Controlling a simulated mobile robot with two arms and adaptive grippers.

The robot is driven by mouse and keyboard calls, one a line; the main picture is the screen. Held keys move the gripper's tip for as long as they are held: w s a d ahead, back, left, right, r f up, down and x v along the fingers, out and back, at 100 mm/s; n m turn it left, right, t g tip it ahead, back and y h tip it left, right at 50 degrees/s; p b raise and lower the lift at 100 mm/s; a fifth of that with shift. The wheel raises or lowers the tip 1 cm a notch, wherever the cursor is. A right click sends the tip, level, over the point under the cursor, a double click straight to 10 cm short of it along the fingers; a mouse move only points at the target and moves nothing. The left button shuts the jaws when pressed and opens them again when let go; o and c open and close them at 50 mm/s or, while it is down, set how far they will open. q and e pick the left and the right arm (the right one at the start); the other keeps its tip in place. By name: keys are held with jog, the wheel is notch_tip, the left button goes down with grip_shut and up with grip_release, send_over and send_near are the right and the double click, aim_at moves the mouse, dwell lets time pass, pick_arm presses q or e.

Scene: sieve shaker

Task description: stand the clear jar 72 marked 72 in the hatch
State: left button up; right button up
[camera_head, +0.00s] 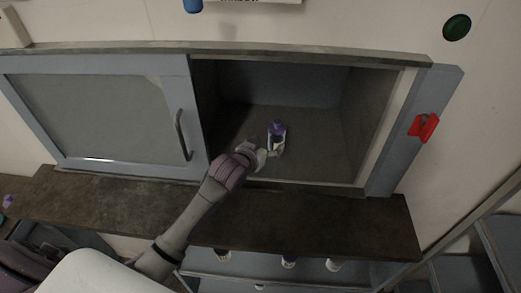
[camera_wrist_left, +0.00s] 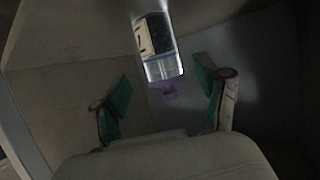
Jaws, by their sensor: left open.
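The clear jar (camera_head: 277,135) with a purple lid stands upright on the floor of the open hatch (camera_head: 325,150), near its middle. In the left wrist view the jar (camera_wrist_left: 158,48) shows upside down with a pale label; its dark marking is only partly visible and I cannot read it in full. My left gripper (camera_head: 268,155) reaches into the hatch just in front and to the left of the jar. In the wrist view its green-padded fingers are spread apart, with a gap to the jar on both sides. My right gripper is not in view.
A sliding glass door (camera_head: 95,110) with a dark handle covers the left half. A dark ledge (camera_head: 330,220) runs below the opening. Under it, a shelf (camera_head: 260,268) holds several small jars. A red latch (camera_head: 424,127) sits on the right frame.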

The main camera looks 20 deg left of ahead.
pick_arm(q)
jog(key=shift+v, duration=2.15)
